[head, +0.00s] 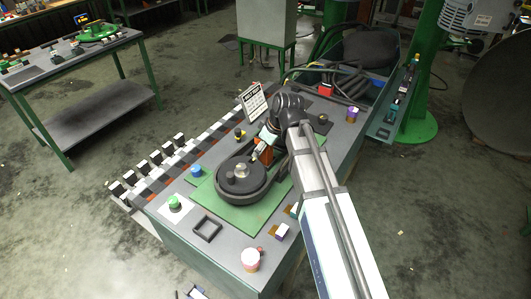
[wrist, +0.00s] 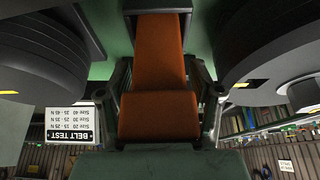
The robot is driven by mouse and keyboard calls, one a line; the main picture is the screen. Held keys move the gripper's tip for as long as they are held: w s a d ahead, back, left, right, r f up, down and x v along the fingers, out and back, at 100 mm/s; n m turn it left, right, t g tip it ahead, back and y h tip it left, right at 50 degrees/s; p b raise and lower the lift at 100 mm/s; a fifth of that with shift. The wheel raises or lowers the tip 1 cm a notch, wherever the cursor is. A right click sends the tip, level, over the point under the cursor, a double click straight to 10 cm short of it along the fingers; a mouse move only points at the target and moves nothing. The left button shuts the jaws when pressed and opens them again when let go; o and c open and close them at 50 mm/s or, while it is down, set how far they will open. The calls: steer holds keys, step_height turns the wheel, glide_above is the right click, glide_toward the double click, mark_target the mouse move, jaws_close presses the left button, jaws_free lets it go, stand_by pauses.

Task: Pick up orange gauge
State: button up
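The orange gauge (head: 266,153) stands upright on the disperser assembly, beside the round black pulley with its grey hub (head: 241,172). My gripper (head: 268,139) is over the gauge's upper part. In the wrist view the orange gauge (wrist: 157,75) fills the space between my two fingers (wrist: 158,85), one along each side, with no clear gap. The fingers look shut on it. The gauge's far end meets a dark part over the green plate (wrist: 107,60). My arm and wrist hide part of the gauge in the head view.
Dark round pulleys flank the gripper closely, left (wrist: 45,40) and right (wrist: 270,45) in the wrist view. A "BELT TEST" sign (head: 253,102) stands behind. Blue (head: 196,170) and green (head: 175,202) buttons, a black square frame (head: 206,228) and a white-and-orange cup (head: 250,259) are on the bench.

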jaws_close()
steer(key=shift+r, duration=0.15)
